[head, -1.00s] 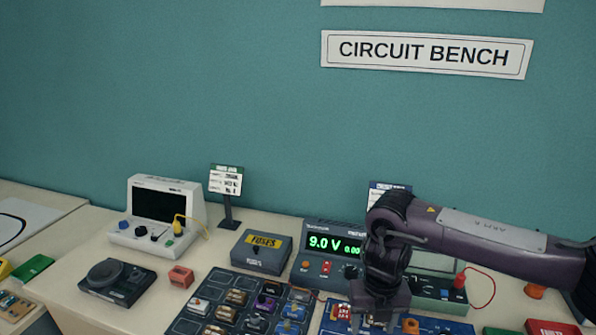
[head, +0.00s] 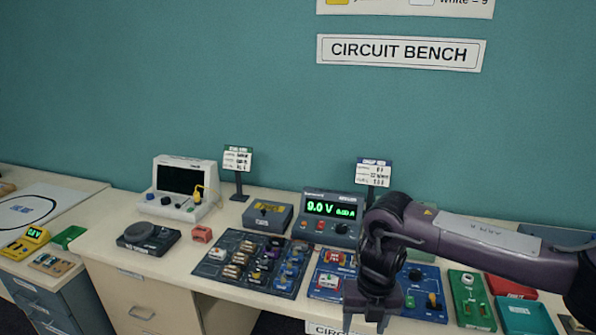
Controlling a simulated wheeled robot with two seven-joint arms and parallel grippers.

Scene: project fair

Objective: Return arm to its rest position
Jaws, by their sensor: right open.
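My right arm (head: 490,240) is dark purple and comes in from the right. Its gripper (head: 366,322) points down near the front edge of the bench, open, with nothing seen between the fingers. The arm hides part of the blue board (head: 428,300) and the bench behind it. My left arm and gripper are not in view.
The bench (head: 100,262) holds a dark component tray (head: 235,285), a power supply (head: 318,228) reading 9.0 V, a fuse box (head: 262,226), a white oscilloscope (head: 160,208) and a green board (head: 470,312). Open air lies above the bench.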

